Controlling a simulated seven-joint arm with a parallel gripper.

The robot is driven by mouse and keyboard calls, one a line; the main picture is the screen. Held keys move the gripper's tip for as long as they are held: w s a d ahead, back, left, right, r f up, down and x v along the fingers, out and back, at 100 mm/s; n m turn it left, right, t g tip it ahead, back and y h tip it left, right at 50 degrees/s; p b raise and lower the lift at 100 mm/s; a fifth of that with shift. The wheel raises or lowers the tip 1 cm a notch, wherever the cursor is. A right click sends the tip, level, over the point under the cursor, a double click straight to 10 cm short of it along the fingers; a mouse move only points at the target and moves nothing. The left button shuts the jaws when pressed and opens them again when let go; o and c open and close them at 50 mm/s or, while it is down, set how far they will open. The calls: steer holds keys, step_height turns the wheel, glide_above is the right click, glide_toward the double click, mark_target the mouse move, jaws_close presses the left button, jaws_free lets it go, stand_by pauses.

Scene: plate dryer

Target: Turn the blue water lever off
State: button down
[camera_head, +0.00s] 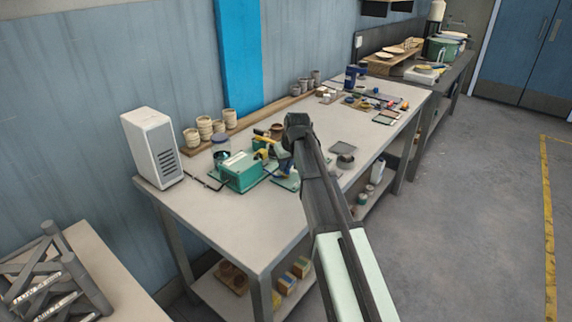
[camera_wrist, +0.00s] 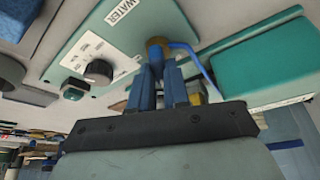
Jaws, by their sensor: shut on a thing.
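The blue water lever (camera_wrist: 188,50) is a thin bent blue handle beside a brass fitting (camera_wrist: 157,47) on the teal panel marked WATER (camera_wrist: 84,55), in the wrist view. My gripper (camera_wrist: 161,75) has its two blue-grey fingers close together at the brass fitting and the root of the lever. It is shut on the lever there, but the fingers hide the exact contact. The lever's free part runs to the right and down, outside the fingers. In the head view my gripper (camera_head: 287,163) reaches down beside the teal box on the table, and the lever cannot be made out.
A black knob (camera_wrist: 98,71) sits on the same panel, left of the fingers. The teal box (camera_head: 240,172) stands close by. A white vented unit (camera_head: 152,147) and several cups (camera_head: 205,126) stand along the wall. The table's front left is clear.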

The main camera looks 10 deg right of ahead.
steer(key=m+h, duration=0.1)
steer(key=m, duration=0.2)
steer(key=m+h, duration=0.1)
steer(key=m, duration=0.2)
steer(key=shift+a+m+h, duration=0.2)
steer(key=shift+m+h, duration=0.1)
steer(key=m+h, duration=0.1)
steer(key=m, duration=0.2)
steer(key=m+g+h, duration=0.1)
steer(key=m, duration=0.2)
steer(key=shift+a, duration=0.1)
stand_by(0.3)
steer(key=c, duration=1.1)
jaws_free()
steer(key=v, duration=1.3)
steer(key=shift+r, duration=0.45)
steer(key=shift+w+a, duration=0.1)
steer(key=shift+a, duration=0.05)
